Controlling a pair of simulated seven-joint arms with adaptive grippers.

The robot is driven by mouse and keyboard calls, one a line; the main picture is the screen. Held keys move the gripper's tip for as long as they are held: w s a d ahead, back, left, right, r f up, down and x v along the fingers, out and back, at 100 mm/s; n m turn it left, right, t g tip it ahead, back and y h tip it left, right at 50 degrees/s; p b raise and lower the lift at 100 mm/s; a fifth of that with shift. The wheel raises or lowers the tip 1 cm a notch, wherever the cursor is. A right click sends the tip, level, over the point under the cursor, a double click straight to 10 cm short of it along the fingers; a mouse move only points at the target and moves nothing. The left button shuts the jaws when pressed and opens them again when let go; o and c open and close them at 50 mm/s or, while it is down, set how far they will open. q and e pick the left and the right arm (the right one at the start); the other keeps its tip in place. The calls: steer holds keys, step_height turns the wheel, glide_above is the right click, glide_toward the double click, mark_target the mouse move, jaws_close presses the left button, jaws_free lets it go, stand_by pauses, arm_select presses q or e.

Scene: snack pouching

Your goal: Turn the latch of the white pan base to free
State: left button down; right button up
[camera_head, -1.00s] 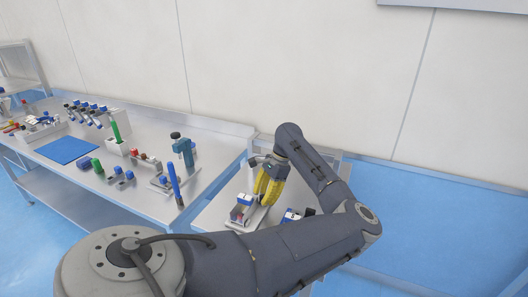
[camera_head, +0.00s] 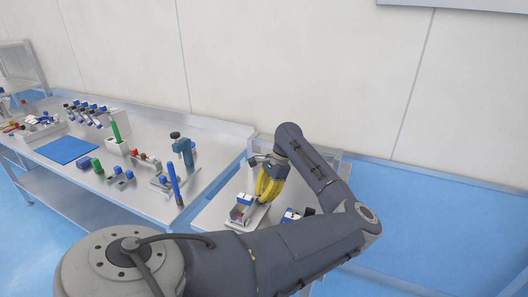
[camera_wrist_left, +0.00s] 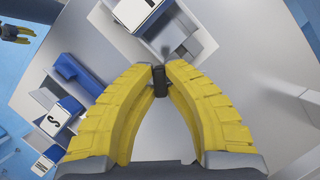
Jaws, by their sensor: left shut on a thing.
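My left gripper (camera_head: 262,198) is over the small table on the right, its yellow fingers pointing down at the white pan base (camera_head: 248,219). In the left wrist view, the fingertips (camera_wrist_left: 160,75) are closed together on a small dark upright piece, which looks like the latch (camera_wrist_left: 160,82). A pale surface shows between the fingers below it. Which way the latch is turned is hard to tell. What seems to be my right gripper (camera_wrist_left: 17,33) shows small at the left wrist view's upper left corner, its jaws too small to judge.
A blue-and-white block marked S (camera_wrist_left: 55,118) stands left of the fingers in the left wrist view. A white-and-blue item (camera_head: 291,215) lies beside the pan base. The long bench on the left holds a blue mat (camera_head: 66,150), a green marker (camera_head: 116,132) and several fixtures.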

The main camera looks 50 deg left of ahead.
stand_by(0.6)
arm_select(q)
steer(key=c, duration=1.3)
jaws_free()
steer(key=v, duration=1.2)
steer(key=shift+w, duration=0.1)
